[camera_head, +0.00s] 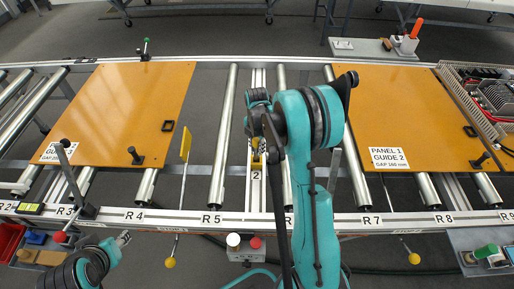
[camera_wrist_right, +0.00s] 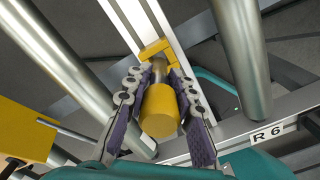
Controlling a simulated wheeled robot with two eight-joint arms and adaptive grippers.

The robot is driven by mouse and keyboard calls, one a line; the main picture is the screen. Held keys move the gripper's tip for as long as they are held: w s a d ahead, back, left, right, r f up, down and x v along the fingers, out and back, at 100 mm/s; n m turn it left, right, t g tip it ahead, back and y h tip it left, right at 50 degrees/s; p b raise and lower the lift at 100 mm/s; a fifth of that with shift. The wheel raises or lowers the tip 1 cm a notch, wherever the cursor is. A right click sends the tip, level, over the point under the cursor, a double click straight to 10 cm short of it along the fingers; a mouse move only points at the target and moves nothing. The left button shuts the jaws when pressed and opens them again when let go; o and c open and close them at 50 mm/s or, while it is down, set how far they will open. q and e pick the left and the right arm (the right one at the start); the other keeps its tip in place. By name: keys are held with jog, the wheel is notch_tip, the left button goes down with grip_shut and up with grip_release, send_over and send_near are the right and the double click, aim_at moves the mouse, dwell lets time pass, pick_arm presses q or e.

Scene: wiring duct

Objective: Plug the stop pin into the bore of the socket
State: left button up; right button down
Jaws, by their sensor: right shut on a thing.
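My right gripper (camera_head: 259,142) is over the central rail, above the label 2, and its arm covers much of that area. In the right wrist view, its two padded fingers (camera_wrist_right: 160,84) are closed on the stop pin (camera_wrist_right: 160,112), a yellow cylinder with a grey metal section. The pin's far end meets or overlaps a yellow bracket (camera_wrist_right: 155,48) on the rail, which looks like the socket. The bore is hidden, so I cannot tell whether the pin is inside it. My left gripper (camera_head: 123,238) is low at the left, away from the pin; its fingers are too small to read.
Orange panels lie at left (camera_head: 135,105) and right (camera_head: 395,120) on steel rollers. A yellow flag (camera_head: 185,143) stands on a thin rod left of the right gripper. The front rail (camera_head: 180,218) carries labels. A roller (camera_wrist_right: 240,65) runs close beside the right gripper.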

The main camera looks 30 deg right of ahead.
jog(key=shift+f+b, duration=1.6)
jog(key=shift+f, duration=0.4)
jog(key=c, duration=1.2)
grip_release()
jog(key=shift+r, duration=0.1)
notch_tip(320, 180, up, 12)
jog(key=shift+f, duration=0.1)
jog(key=s+a+r+m+t, duration=0.1)
jog(key=s+a+m+t, duration=0.1)
jog(key=s+a+m, duration=0.3)
jog(key=s+a+r+m+t, duration=0.2)
jog(key=s+a+m, duration=0.3)
jog(key=s+m, duration=0.2)
jog(key=s+a+r+m+t, duration=0.2)
jog(key=s+a+m+t, duration=0.1)
jog(key=s+a+m, duration=0.2)
jog(key=shift+s+a+r+m, duration=0.2)
jog(key=shift+s+m, duration=0.35)
jog(key=shift+m, duration=0.5)
jog(key=shift+s+a+r+m, duration=0.15)
jog(key=shift+s+m, duration=0.35)
jog(key=shift+m, duration=0.55)
